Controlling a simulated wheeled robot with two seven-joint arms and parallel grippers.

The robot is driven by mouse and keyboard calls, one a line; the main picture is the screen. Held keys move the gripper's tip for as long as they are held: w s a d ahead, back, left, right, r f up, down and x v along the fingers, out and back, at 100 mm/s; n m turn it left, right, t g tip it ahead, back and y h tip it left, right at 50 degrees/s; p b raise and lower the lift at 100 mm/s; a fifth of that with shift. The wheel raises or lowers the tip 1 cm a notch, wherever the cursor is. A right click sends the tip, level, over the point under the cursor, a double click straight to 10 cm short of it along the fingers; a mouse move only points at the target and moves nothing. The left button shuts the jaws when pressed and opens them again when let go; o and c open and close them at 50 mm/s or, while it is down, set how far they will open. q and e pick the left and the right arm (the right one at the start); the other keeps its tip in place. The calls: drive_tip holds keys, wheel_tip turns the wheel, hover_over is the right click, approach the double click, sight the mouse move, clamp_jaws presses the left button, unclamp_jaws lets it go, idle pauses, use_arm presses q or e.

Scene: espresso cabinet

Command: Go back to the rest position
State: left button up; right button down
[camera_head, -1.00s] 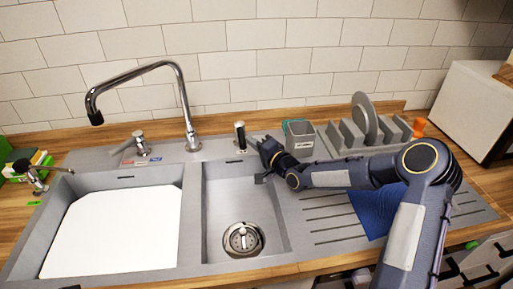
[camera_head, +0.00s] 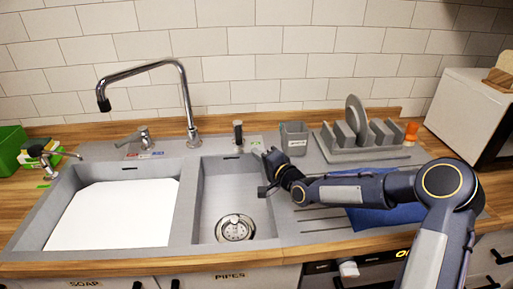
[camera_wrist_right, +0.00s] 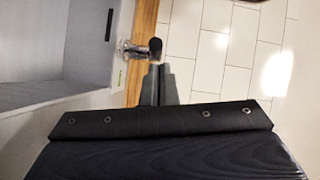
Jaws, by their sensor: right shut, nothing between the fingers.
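My right gripper (camera_head: 264,190) is at the right edge of the small sink basin (camera_head: 222,205). It is shut and empty. In the right wrist view its fingers (camera_wrist_right: 158,84) are together, with nothing between them. The right arm reaches in from the right, over the drainboard (camera_head: 315,222). My left gripper is not in view.
A tall tap (camera_head: 190,110) and a black-topped dispenser (camera_head: 238,133) stand behind the basins. A grey cup (camera_head: 294,139) and a dish rack (camera_head: 365,153) stand behind the arm. A blue cloth (camera_head: 385,216) lies partly under it.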

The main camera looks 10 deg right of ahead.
drive_tip(key=s+d+r+n+g+h, duration=0.25)
drive_tip(key=s+d, duration=0.25)
drive_tip(key=s, duration=0.5)
drive_tip(key=s+d+r+n+g+h, duration=0.1)
drive_tip(key=s+d+n+g+h, duration=0.3)
drive_tip(key=s, duration=0.7)
drive_tip(key=s+f+n+g+y, duration=0.1)
drive_tip(key=s+f+g+y, duration=0.1)
drive_tip(key=s, duration=2)
drive_tip(key=shift+d+f+n+g, duration=0.35)
drive_tip(key=shift+d+f+g, duration=0.1)
drive_tip(key=shift+f+g, duration=0.1)
